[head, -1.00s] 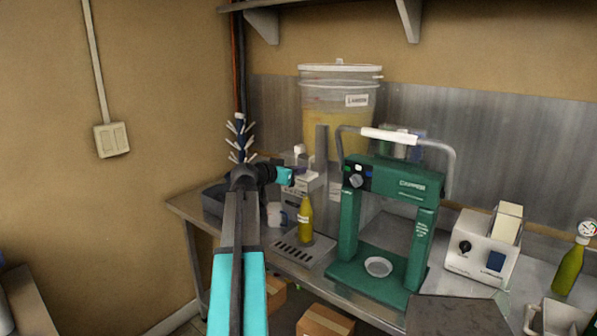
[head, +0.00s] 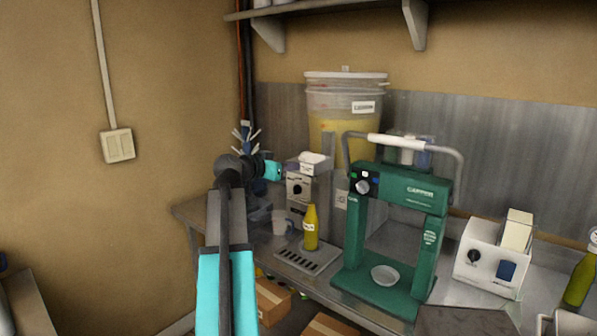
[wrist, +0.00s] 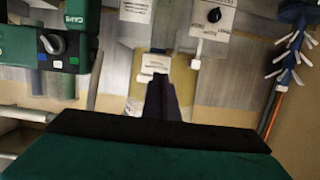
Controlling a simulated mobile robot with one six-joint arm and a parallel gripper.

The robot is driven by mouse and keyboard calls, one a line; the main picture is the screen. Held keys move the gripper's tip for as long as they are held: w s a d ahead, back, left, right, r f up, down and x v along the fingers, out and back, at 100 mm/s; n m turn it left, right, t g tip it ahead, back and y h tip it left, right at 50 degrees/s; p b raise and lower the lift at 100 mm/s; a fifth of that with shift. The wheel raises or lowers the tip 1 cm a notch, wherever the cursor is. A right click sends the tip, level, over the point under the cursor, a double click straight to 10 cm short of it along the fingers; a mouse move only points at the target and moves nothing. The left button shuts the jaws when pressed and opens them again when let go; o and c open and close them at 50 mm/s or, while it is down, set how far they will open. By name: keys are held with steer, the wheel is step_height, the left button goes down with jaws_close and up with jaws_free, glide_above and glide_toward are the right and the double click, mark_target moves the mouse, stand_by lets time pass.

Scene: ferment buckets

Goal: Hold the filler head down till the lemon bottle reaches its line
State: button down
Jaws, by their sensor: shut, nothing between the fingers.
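The lemon bottle (head: 311,229), yellow with a small pale label, stands upright on the slotted drip tray (head: 321,257). Its yellow reaches up towards the neck; I cannot make out a fill line. The grey filler (head: 297,188) with a dark knob stands just behind it, its white head (head: 312,158) on top. My gripper (head: 284,172) is shut and empty, left of the filler head and above the bottle. In the wrist view my dark fingers (wrist: 160,88) are together below a white labelled block (wrist: 155,64), possibly the filler head; contact cannot be told. The bottle is not visible there.
A green capper (head: 405,190) stands close on the right, with a white device (head: 487,257) beyond it. A labelled bucket of yellow liquid (head: 343,105) is behind. A spiky bottle rack (head: 246,136) stands behind my wrist. Cardboard boxes (head: 272,300) sit below the bench.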

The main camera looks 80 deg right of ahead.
steer(key=shift+v, duration=1.5)
steer(key=shift+r, duration=0.1)
